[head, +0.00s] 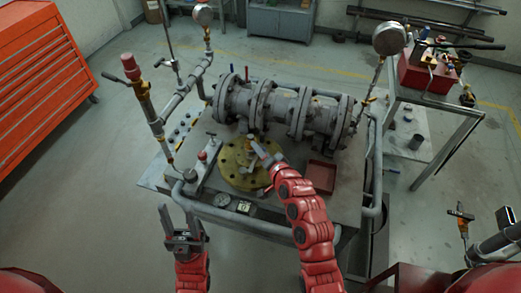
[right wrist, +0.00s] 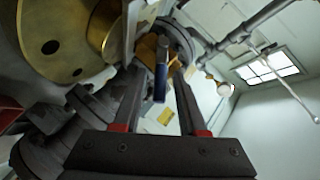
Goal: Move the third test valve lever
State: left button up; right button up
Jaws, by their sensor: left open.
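My right gripper (head: 262,152) is over the yellow flange (head: 240,178) in front of the grey valve body (head: 285,108). In the right wrist view its fingers (right wrist: 158,88) are spread, with a small blue-tipped lever (right wrist: 160,82) between them. Gaps show on both sides of the lever. A brass fitting (right wrist: 150,50) is behind it. The lever is hard to make out in the head view. I cannot tell which test valve it belongs to. My left gripper (head: 182,232) is open and empty, low in front of the bench's left side.
Gauges stand on pipes at the back (head: 203,14) and right (head: 389,38). A red-handled pipe fitting (head: 135,80) rises at the left. A red tray (head: 320,177) lies on the bench. A side table holds a red toolbox (head: 425,75). The floor at left is clear.

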dwell(0.3)
jog(key=p+v, duration=0.2)
jog(key=v, duration=1.5)
jog(key=shift+s+d+r+p, duration=0.1)
jog(key=shift+s+p, duration=0.05)
jog(key=shift+p, duration=0.25)
